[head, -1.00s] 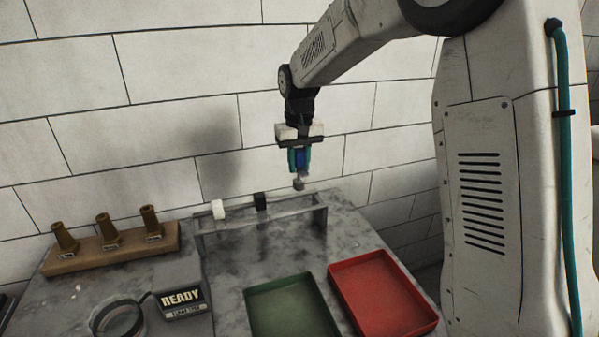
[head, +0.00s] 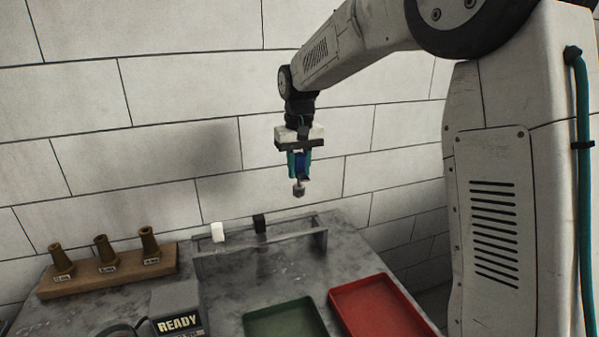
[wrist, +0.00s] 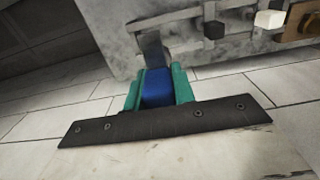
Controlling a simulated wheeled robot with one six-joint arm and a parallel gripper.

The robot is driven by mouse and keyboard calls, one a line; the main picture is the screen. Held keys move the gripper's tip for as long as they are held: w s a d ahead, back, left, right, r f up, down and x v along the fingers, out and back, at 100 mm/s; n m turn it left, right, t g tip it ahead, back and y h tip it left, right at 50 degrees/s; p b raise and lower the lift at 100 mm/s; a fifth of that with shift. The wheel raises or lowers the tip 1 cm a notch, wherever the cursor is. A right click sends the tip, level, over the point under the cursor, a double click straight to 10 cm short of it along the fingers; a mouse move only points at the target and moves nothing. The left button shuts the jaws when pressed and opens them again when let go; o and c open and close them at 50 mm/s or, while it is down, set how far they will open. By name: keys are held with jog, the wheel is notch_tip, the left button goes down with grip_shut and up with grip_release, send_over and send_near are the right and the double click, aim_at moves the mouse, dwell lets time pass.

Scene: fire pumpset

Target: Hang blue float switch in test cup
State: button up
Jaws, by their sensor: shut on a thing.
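My gripper (head: 299,165) is shut on the blue float switch (head: 299,158), whose blue body sits between the teal fingers. A grey weight-like end (head: 299,189) hangs below the fingers. The blue body also shows between the fingers in the wrist view (wrist: 157,88). The gripper points down, high above the back of the table, in front of the wall. The test cup is probably the dark ring-shaped vessel (head: 118,331) at the lower left of the head view, beside the READY display (head: 178,323); it is mostly cut off by the frame's bottom edge.
A grey rack (head: 290,243) holds a white float switch (head: 218,232) and a black one (head: 259,223). A wooden block (head: 110,276) with several brass nozzles stands at the left. A green tray (head: 285,322) and a red tray (head: 382,308) lie in front.

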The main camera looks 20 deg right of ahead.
jog(key=shift+r, duration=1.2)
jog(key=shift+d, duration=0.1)
